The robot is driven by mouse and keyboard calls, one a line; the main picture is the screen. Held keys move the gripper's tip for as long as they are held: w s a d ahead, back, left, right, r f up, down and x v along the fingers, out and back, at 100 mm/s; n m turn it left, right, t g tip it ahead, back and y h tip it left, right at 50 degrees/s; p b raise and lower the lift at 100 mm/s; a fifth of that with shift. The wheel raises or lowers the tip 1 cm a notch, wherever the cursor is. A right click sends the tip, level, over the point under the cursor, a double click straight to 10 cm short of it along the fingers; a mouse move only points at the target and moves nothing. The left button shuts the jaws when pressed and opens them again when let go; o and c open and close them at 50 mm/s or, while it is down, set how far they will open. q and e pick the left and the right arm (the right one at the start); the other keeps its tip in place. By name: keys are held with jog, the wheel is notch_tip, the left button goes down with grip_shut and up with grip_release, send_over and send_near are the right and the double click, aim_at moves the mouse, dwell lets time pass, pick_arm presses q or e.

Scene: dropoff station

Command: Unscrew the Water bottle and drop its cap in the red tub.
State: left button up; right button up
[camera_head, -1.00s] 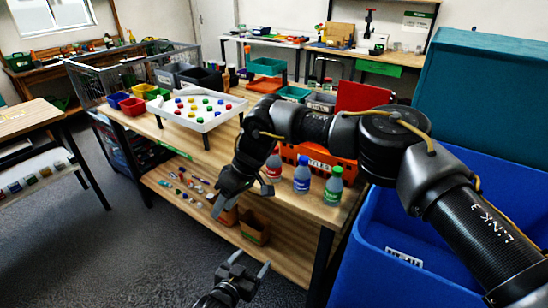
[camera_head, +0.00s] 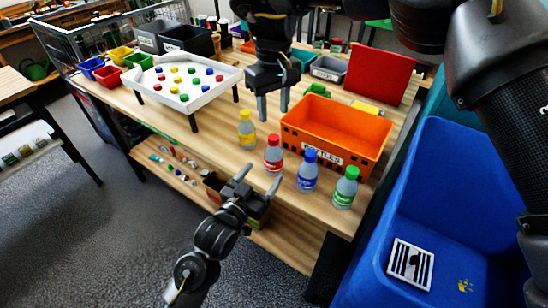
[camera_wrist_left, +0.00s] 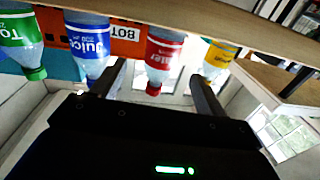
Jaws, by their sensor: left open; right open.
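The Water bottle (camera_head: 273,158), with a red cap and red label, stands upright and capped near the table's front edge. In the left wrist view the Water bottle (camera_wrist_left: 163,55) appears upside down between the finger lines. My left gripper (camera_head: 258,180) is open and empty, just in front of and below that bottle, apart from it as far as I can tell. My right gripper (camera_head: 273,110) is open, fingers down, above and behind the Water bottle. The red tub (camera_head: 108,76) sits at the table's far left end, beside a blue tub (camera_head: 92,67).
A yellow-capped bottle (camera_head: 246,132) stands left of the Water bottle, blue-capped (camera_head: 308,172) and green-capped (camera_head: 345,189) ones right. An orange crate (camera_head: 338,128) is close behind. A white tray (camera_head: 182,78) of coloured caps stands on legs between bottles and tubs.

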aim_at(269, 165)
pick_arm(q)
jog(key=x, duration=0.8)
jog(key=shift+a+f, duration=0.1)
pick_arm(e)
jog(key=shift+w+f, duration=0.25)
jog(key=shift+w, duration=0.15)
pick_arm(q)
jog(key=shift+w+d, duration=0.2)
jog(key=shift+w, duration=0.1)
pick_arm(e)
jog(key=shift+s, duration=0.1)
pick_arm(q)
jog(key=shift+w+d+f, duration=0.1)
jog(key=shift+w+d, duration=0.05)
jog(key=shift+w, duration=0.4)
pick_arm(e)
jog(key=shift+w+f, duration=0.1)
jog(key=shift+w, duration=0.1)
jog(key=shift+s, duration=0.1)
